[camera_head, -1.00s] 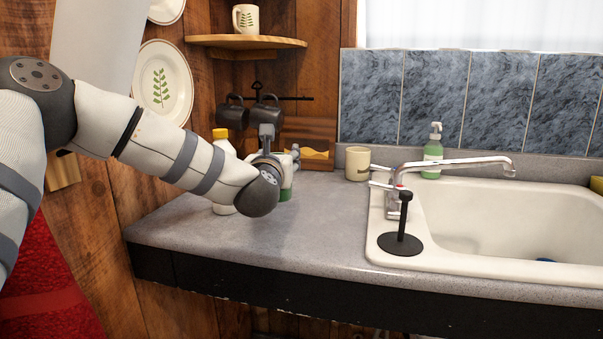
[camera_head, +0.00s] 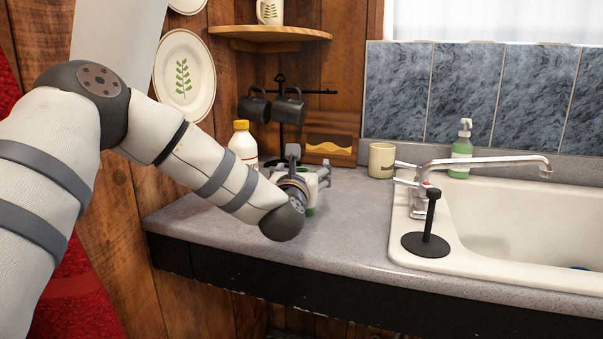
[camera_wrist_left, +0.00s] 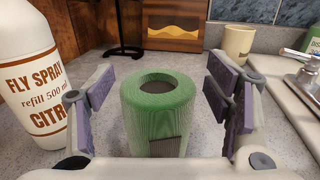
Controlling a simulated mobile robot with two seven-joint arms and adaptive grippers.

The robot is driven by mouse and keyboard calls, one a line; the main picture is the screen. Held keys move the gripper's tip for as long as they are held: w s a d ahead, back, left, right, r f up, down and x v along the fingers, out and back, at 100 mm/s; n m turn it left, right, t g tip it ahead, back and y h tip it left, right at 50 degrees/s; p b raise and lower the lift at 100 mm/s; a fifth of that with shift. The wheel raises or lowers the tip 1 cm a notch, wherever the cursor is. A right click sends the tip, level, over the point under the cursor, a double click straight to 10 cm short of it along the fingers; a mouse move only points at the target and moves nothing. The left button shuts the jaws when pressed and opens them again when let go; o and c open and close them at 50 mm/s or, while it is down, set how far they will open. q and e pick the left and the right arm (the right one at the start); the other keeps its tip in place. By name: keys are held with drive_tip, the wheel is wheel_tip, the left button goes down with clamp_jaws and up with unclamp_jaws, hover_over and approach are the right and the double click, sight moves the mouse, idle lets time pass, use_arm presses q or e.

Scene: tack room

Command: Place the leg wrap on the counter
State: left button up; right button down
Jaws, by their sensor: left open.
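The leg wrap, a green ribbed roll with a hollow in its top (camera_wrist_left: 158,110), is upright over the counter (camera_head: 350,215) between the fingers of my left gripper (camera_wrist_left: 160,92). The fingers are open, with a gap on each side of the roll. Its base is hidden by the gripper body, so contact with the counter does not show. In the head view, my left gripper (camera_head: 308,168) is low over the counter's left part, and only a sliver of the green wrap (camera_head: 311,200) shows behind the wrist. My right gripper is in neither view.
A fly spray bottle (camera_wrist_left: 30,80) stands close left of the gripper. A mug rack (camera_head: 280,105), wooden box (camera_head: 331,140) and beige mug (camera_head: 381,160) stand behind. The counter's front stretch is clear.

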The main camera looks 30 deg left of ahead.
use_arm(q)
drive_tip(key=p+v, duration=0.1)
drive_tip(key=v, duration=1)
drive_tip(key=shift+s+r, duration=0.1)
drive_tip(key=shift+s+d, duration=0.2)
drive_tip(key=shift+s, duration=0.15)
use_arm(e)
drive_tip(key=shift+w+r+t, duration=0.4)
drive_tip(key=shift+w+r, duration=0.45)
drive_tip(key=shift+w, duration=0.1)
